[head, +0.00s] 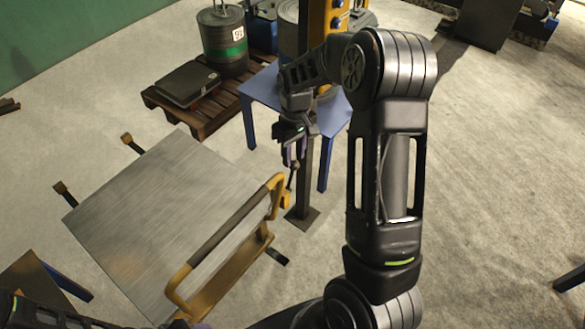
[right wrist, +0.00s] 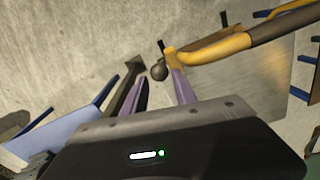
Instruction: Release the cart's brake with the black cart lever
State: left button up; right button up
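The cart has a flat brushed-metal top (head: 165,205) and a yellow push handle with a dark grip (head: 226,228). The black cart lever (head: 291,180) is a thin dark rod by the handle's far right end. In the right wrist view its round black knob (right wrist: 159,73) shows beside the yellow handle (right wrist: 215,47). My right gripper (head: 292,160) is above the lever. Its purple fingers (right wrist: 162,85) are apart, with the knob showing between and beyond the tips; contact cannot be told. My left arm (head: 40,314) enters at the bottom left, its fingers not clear.
A blue table (head: 262,90) and a dark post on a base plate (head: 302,217) stand just beyond the right gripper. A wooden pallet (head: 196,118) holds a drum (head: 223,45) and a black case (head: 187,84). The floor at right is mostly clear.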

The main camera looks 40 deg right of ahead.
aim_at(293, 170)
notch_tip(293, 170, down, 7)
jog(key=shift+a+r, duration=0.1)
jog(key=shift+r, duration=0.1)
grip_shut()
dwell(0.4)
dwell(1.1)
